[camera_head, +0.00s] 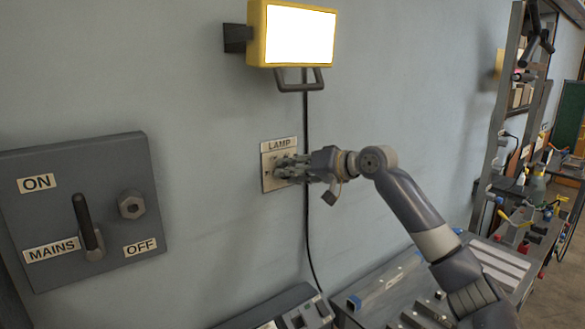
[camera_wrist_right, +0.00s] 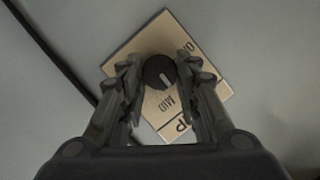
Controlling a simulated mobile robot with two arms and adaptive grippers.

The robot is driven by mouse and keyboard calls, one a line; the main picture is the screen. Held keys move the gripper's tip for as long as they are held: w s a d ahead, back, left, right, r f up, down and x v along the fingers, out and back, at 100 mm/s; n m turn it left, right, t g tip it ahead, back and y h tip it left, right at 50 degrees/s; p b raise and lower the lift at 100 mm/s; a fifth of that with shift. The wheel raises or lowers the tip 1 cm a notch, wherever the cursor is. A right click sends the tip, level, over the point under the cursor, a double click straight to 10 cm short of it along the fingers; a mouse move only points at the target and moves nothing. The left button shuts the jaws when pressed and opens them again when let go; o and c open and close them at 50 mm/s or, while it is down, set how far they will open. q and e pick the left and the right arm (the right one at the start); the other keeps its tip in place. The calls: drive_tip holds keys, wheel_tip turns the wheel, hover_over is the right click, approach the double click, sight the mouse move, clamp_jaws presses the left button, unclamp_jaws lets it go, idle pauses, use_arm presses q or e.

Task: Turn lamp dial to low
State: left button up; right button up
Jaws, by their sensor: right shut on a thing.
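The lamp dial (camera_wrist_right: 159,71) is a round dark knob with a pale pointer line, set on a beige plate (camera_wrist_right: 203,78) that looks tilted in the right wrist view. The pointer line faces the side of the plate marked MID. In the head view the plate (camera_head: 267,181) is on the wall under a LAMP label (camera_head: 279,144). My right gripper (camera_head: 286,168) reaches it from the right and hides the dial there. In the right wrist view its fingers (camera_wrist_right: 160,78) are closed on both sides of the dial. The yellow-framed lamp (camera_head: 300,36) above is lit bright white. My left gripper is not in view.
A grey mains panel (camera_head: 85,225) with a dark lever (camera_head: 87,222) is on the wall at left. A black cable (camera_head: 306,225) runs down behind my right gripper. A cluttered bench (camera_head: 390,290) lies below. Shelving (camera_head: 500,110) stands at right.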

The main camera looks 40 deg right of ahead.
drive_tip(key=shift+a+n+g+h+p, duration=0.2)
drive_tip(key=shift+n+h+p, duration=0.5)
drive_tip(key=shift+n, duration=0.35)
drive_tip(key=shift+a+n+g+h+p, duration=0.1)
drive_tip(key=shift+n+g+h+p, duration=0.1)
drive_tip(key=shift+n+h+p, duration=0.55)
drive_tip(key=shift+n, duration=0.4)
drive_tip(key=o, duration=1.1)
drive_tip(key=shift+c, duration=0.2)
drive_tip(key=shift+s, duration=0.1)
